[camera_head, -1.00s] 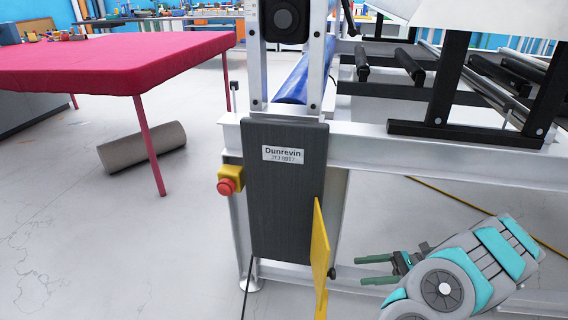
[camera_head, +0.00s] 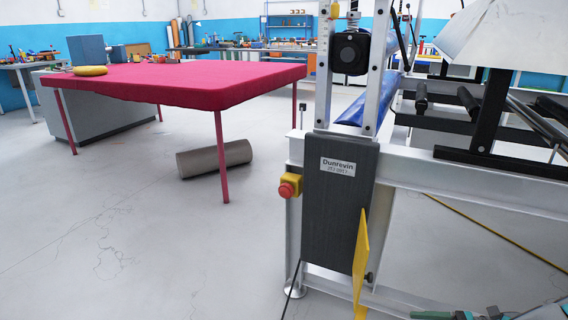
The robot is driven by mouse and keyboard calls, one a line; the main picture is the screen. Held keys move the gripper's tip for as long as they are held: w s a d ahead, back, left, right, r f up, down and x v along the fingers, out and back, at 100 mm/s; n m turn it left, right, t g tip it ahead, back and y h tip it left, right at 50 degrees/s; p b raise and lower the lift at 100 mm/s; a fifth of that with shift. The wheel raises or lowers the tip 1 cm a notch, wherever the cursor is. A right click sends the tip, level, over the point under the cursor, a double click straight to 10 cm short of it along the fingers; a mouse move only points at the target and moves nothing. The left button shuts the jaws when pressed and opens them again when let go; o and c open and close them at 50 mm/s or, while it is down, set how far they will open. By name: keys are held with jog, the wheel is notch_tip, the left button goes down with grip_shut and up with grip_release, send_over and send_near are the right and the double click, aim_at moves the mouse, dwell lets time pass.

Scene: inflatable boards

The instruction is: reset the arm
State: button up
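My gripper (camera_head: 432,315) shows only at the bottom right edge of the picture. A green finger and a bit of the dark gripper body are visible there; the rest of the gripper and the arm is cut off below. I cannot tell the gap between the fingers now. Nothing is seen held in the visible part. The gripper is low, in front of the machine frame's base and to the right of the yellow plate (camera_head: 360,262).
A grey metal machine frame (camera_head: 470,185) with a dark "Dunrevin" panel (camera_head: 338,215) and red stop button (camera_head: 288,188) stands at right. A pink-red table (camera_head: 190,82) is at left, with a grey roll (camera_head: 214,159) beneath. The floor at front left is clear.

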jog(key=s+a+r+n+g+h, duration=0.2)
jog(key=a+r+n+g+h, duration=0.15)
jog(key=a+r+n, duration=0.45)
jog(key=s+a+r+n+g+h, duration=0.25)
jog(key=a+r+g, duration=0.25)
jog(key=a, duration=0.7)
jog(key=s+a+r+n+h, duration=0.1)
jog(key=s+a+n+h, duration=0.3)
jog(key=s+n+h, duration=0.4)
jog(key=s+d+n+t+h, duration=0.1)
jog(key=s+d+t+h, duration=0.2)
jog(key=s, duration=0.6)
jog(key=shift+s+d+f+h, duration=0.15)
jog(key=shift+s+d+h, duration=0.25)
jog(key=shift+d, duration=0.15)
